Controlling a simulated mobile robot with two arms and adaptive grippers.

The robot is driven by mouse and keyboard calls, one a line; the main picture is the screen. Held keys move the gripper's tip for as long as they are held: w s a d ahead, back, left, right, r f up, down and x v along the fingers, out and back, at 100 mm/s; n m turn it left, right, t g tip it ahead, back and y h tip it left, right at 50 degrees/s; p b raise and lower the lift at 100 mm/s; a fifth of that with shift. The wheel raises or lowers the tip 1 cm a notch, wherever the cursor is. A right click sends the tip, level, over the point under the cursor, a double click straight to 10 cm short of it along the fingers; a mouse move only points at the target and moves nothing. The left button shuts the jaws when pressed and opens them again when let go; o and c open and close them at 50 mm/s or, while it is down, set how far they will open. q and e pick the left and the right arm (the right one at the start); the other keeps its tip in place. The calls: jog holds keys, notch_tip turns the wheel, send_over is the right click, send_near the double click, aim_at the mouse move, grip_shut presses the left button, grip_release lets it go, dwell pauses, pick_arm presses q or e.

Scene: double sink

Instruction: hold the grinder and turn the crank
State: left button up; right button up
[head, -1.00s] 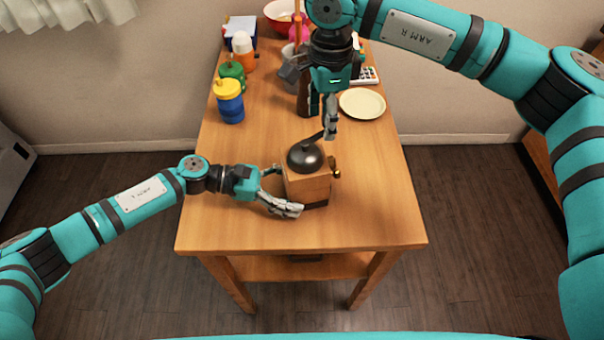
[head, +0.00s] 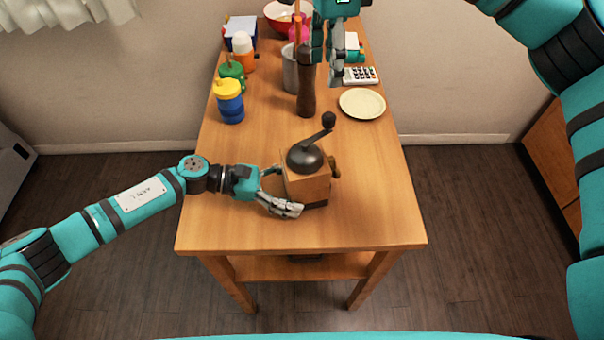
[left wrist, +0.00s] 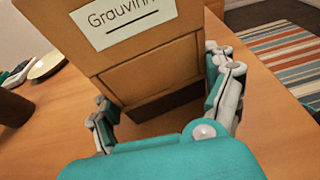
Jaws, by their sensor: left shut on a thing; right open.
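The wooden grinder (head: 308,186) stands upright on the table, with a dark dome on top. Its crank (head: 319,138) rises from the dome toward the upper right and ends in a dark round knob (head: 328,119). My left gripper (head: 283,190) is shut on the grinder's body from the left. In the left wrist view the fingers (left wrist: 168,108) sit on either side of the grinder's box (left wrist: 145,60), which bears a paper label. My right gripper (head: 327,62) is open and empty, raised beyond the crank and apart from it.
A tall dark mill (head: 306,90) stands behind the grinder, near my right gripper. A cream plate (head: 362,104) and a calculator (head: 361,75) lie at right. A yellow-lidded blue cup (head: 229,103) and a green cup (head: 232,72) stand at left. The table's front is clear.

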pick_arm(q)
jog(key=o, duration=1.1)
jog(key=shift+c, duration=0.2)
jog(key=v, duration=1.2)
jog(key=shift+a, duration=0.1)
